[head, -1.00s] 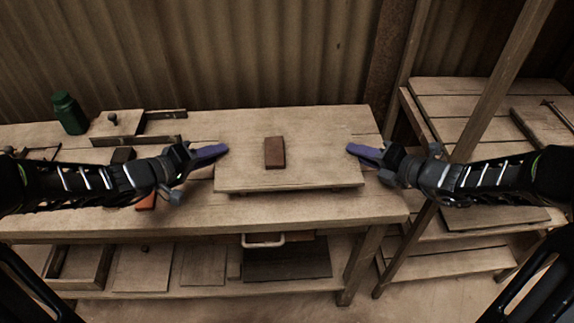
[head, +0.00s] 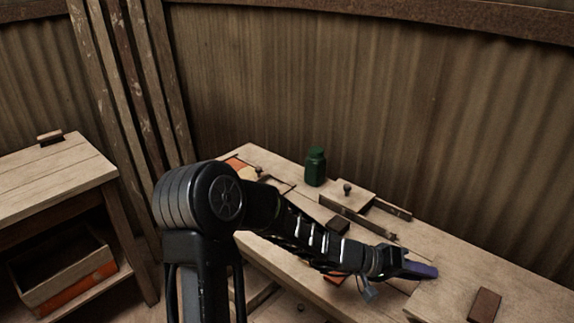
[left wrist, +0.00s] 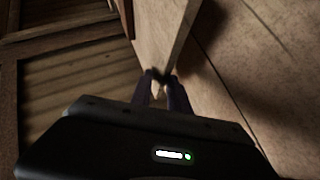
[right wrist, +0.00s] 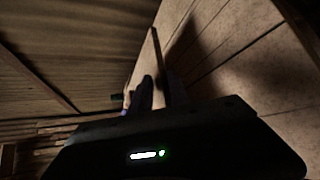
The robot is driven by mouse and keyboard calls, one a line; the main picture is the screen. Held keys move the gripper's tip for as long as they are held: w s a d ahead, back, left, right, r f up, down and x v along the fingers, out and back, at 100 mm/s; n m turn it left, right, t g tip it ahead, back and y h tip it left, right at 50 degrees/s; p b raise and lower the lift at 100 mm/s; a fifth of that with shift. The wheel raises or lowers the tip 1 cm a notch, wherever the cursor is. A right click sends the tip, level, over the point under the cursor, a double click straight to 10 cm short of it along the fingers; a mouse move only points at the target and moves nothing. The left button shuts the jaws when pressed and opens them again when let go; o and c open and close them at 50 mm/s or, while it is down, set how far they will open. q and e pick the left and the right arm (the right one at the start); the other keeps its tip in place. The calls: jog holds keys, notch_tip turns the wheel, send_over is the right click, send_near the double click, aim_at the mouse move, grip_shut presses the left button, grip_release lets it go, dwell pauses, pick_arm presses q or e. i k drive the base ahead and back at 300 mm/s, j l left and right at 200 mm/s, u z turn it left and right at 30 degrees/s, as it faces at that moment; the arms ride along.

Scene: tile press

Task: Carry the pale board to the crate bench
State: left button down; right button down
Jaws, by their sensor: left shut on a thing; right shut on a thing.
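The pale board (head: 447,303) shows at the bottom right of the head view, cut off by the frame, with a red-brown block (head: 485,305) on top. My left gripper (head: 432,271) is shut on the board's left edge. In the left wrist view its fingers (left wrist: 161,92) close on the board's edge, and a dark shadow lies alongside. My right gripper is outside the head view; in the right wrist view its fingers (right wrist: 158,95) are shut on the board's thin edge. A bench (head: 50,185) at far left has a crate (head: 62,262) on its lower shelf.
The work bench (head: 262,165) holds a green bottle (head: 316,166), a knobbed wooden board (head: 350,198) and small dark and orange pieces. The left bench's top is mostly clear, with a small block (head: 50,137) at its back. Upright planks (head: 130,90) lean in the corner between the benches.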

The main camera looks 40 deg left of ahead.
aim_at(31, 184)
jog(key=u, duration=3.1)
jog(key=i+l, duration=0.1)
jog(key=i, duration=1.15)
jog(key=i+l, duration=0.15)
jog(key=i, duration=1.15)
